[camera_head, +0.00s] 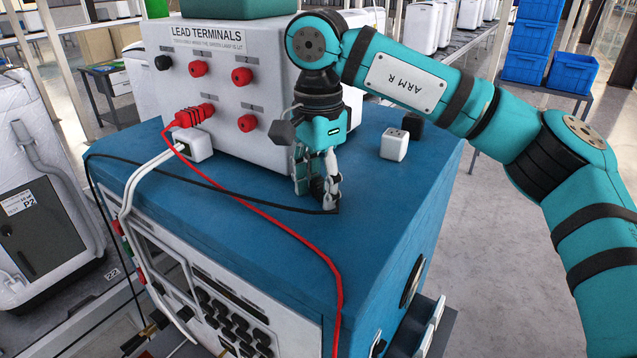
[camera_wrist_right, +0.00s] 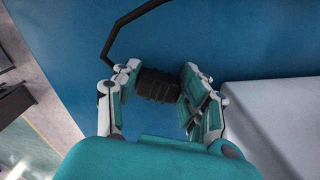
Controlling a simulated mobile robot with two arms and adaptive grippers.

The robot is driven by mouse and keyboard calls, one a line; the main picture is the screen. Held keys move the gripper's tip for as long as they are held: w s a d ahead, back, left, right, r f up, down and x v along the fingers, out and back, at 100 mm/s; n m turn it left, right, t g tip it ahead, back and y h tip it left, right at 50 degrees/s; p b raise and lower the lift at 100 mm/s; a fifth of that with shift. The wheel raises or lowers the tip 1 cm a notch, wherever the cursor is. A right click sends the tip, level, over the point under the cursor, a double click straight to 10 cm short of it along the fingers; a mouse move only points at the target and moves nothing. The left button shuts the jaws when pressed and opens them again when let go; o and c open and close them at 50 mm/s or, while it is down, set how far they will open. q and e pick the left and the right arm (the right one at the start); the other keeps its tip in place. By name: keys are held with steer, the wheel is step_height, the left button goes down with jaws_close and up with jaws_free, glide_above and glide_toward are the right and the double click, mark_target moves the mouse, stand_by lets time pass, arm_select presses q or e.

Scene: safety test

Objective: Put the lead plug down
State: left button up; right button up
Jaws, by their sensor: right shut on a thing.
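My right gripper (camera_head: 318,192) reaches down to the blue top (camera_head: 385,195) of the cabinet, in front of the white lead terminals box (camera_head: 265,125). It is shut on a black ribbed lead plug (camera_wrist_right: 158,86), which shows between the fingers (camera_wrist_right: 155,92) in the right wrist view. The plug's black cable (camera_head: 240,196) runs left across the blue top and over its edge. In the head view the fingers mostly hide the plug. It is at or just above the blue top; I cannot tell whether it touches. My left gripper is not in view.
A red plug (camera_head: 193,115) sits at the terminals box, and its red cable (camera_head: 300,240) crosses the blue top and hangs over the front. A white plug block (camera_head: 196,148) lies at left. A small white cube (camera_head: 394,145) and a black one (camera_head: 413,125) stand at right.

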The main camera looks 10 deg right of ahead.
mark_target(319, 186)
steer(key=shift+s+f, duration=0.1)
steer(key=shift+f, duration=0.15)
steer(key=o, duration=1.1)
steer(key=shift+o, duration=0.2)
steer(key=shift+r, duration=0.3)
step_height(319, 186, up, 13)
steer(key=shift+f, duration=0.2)
